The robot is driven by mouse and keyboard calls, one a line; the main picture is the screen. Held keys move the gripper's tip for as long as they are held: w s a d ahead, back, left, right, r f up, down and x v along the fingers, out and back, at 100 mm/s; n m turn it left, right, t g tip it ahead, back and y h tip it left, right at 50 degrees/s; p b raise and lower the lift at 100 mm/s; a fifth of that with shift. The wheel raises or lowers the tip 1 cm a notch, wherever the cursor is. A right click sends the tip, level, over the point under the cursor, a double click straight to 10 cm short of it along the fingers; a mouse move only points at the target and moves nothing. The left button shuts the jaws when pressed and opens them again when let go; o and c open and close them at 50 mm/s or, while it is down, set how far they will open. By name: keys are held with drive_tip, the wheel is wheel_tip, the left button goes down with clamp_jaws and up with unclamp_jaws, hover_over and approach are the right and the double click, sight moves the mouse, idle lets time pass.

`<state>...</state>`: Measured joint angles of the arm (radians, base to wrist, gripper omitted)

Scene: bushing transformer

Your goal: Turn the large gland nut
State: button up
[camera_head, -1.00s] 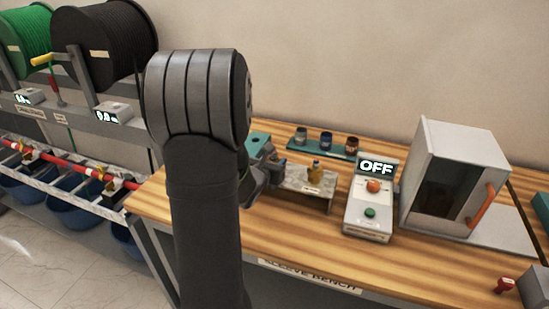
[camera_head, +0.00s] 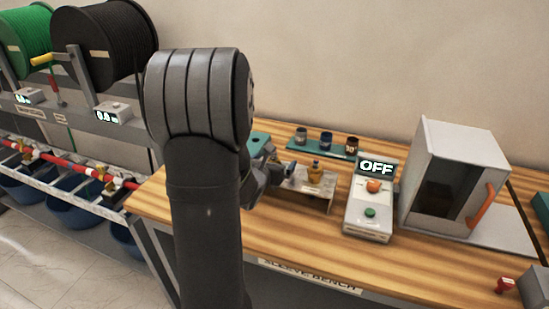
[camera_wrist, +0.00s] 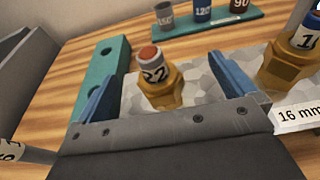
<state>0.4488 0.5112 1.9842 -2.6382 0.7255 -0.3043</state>
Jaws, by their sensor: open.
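A brass gland nut with a cap marked "22" (camera_wrist: 161,85) and a reddish top stands upright on a mottled grey stand (camera_wrist: 205,75) in the wrist view. My gripper (camera_wrist: 165,92) is open, with one blue finger on each side of this nut and a visible gap to each. A second brass gland (camera_wrist: 285,66), its label partly cut off, stands at the right edge, outside the fingers, near a "16 mm" plate (camera_wrist: 298,114). In the head view one brass gland (camera_head: 314,173) shows on the stand (camera_head: 325,186); my gripper (camera_head: 288,170) is left of it.
A teal rack with several labelled cups (camera_head: 325,142) stands behind. A teal block with holes (camera_wrist: 103,72) is left of the stand. A control box reading OFF (camera_head: 370,205) and a white cabinet with an orange handle (camera_head: 455,180) stand to the right.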

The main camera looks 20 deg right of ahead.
drive_tip(key=shift+v, duration=2.9)
drive_tip(key=shift+w, duration=0.1)
drive_tip(key=shift+w+a+r+m+h, duration=0.2)
drive_tip(key=shift+w+r+m+h, duration=0.1)
drive_tip(key=shift+m, duration=0.1)
drive_tip(key=shift+a+m+g+h, duration=1.3)
drive_tip(key=shift+a+m+g, duration=0.65)
drive_tip(key=shift+g, duration=0.45)
drive_tip(key=shift+x, duration=4.75)
drive_tip(key=shift+s+r, duration=0.1)
drive_tip(key=c, duration=1.8)
drive_tip(key=shift+o, duration=0.2)
